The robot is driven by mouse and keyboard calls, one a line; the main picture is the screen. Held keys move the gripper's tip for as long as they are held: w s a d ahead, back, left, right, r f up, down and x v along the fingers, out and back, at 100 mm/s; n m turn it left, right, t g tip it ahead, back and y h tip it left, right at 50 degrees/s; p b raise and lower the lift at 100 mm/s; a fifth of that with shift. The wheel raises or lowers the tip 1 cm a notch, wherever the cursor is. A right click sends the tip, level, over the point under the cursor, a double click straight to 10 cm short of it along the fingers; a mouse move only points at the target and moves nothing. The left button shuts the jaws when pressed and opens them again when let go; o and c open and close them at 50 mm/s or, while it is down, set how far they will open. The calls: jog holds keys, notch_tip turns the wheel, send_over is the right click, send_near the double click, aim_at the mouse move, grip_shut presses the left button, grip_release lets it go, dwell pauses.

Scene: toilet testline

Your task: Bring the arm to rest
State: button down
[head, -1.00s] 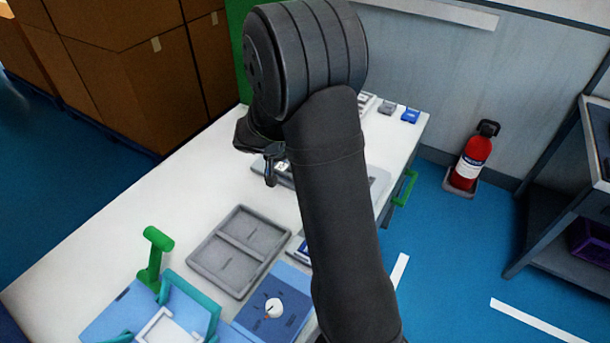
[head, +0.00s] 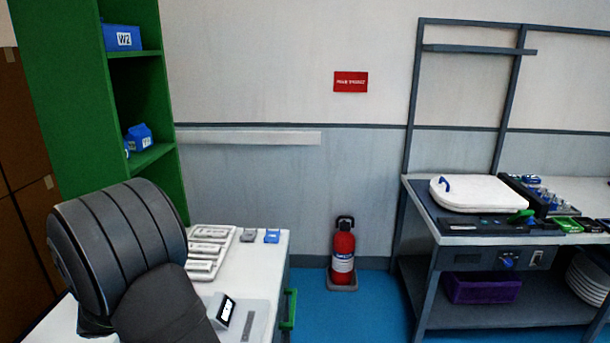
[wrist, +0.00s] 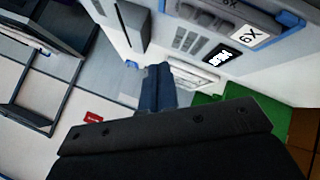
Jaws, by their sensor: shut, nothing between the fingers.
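My dark arm (head: 125,265) fills the lower left of the head view, bent at a thick ribbed joint beside the white table (head: 262,262). The head view does not show my gripper. In the wrist view my gripper (wrist: 158,75) sticks out from a dark mounting bar, its fingers together and empty. It touches nothing that I can make out. The wrist view is strongly tilted, with a labelled grey-and-blue fixture (wrist: 245,22) close at the upper right.
A green shelf (head: 160,185) with blue bins stands behind the table. White trays (head: 208,250) and small blocks lie on the table. A fire extinguisher (head: 343,255) stands on the blue floor. A grey workbench (head: 470,240) with a white lid (head: 483,193) is at the right.

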notch_tip(320, 180, up, 4)
jog(key=shift+f, duration=0.1)
jog(key=shift+f, duration=0.1)
